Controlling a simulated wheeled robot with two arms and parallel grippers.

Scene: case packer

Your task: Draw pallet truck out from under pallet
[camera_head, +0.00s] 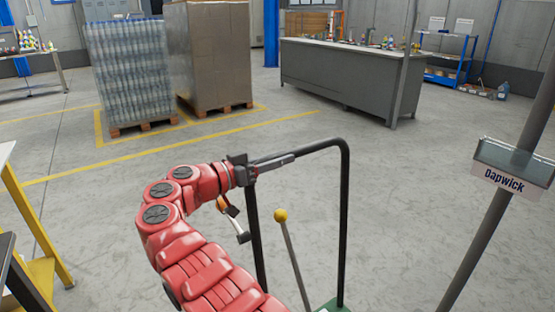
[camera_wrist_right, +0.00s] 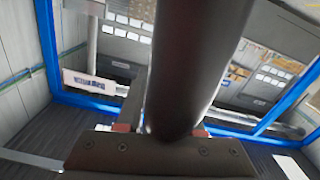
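The pallet truck shows at the bottom centre of the head view as a black looped handle (camera_head: 345,215), a lever with a yellow ball (camera_head: 281,215) and a bit of green body (camera_head: 335,306). Its forks and any pallet on them are out of view. My right gripper (camera_head: 272,163) is at the top left corner of the handle and appears shut on its bar. In the right wrist view the dark bar (camera_wrist_right: 195,65) runs between the fingers of my gripper (camera_wrist_right: 162,130). My left gripper is not in view.
Wrapped bottles (camera_head: 128,70) and a tall carton stack (camera_head: 210,55) stand on pallets within yellow floor lines. A grey workbench (camera_head: 345,80) is at the back. A post with a "Dapwick" sign (camera_head: 505,180) stands right. A yellow frame (camera_head: 40,230) is left. Floor between is clear.

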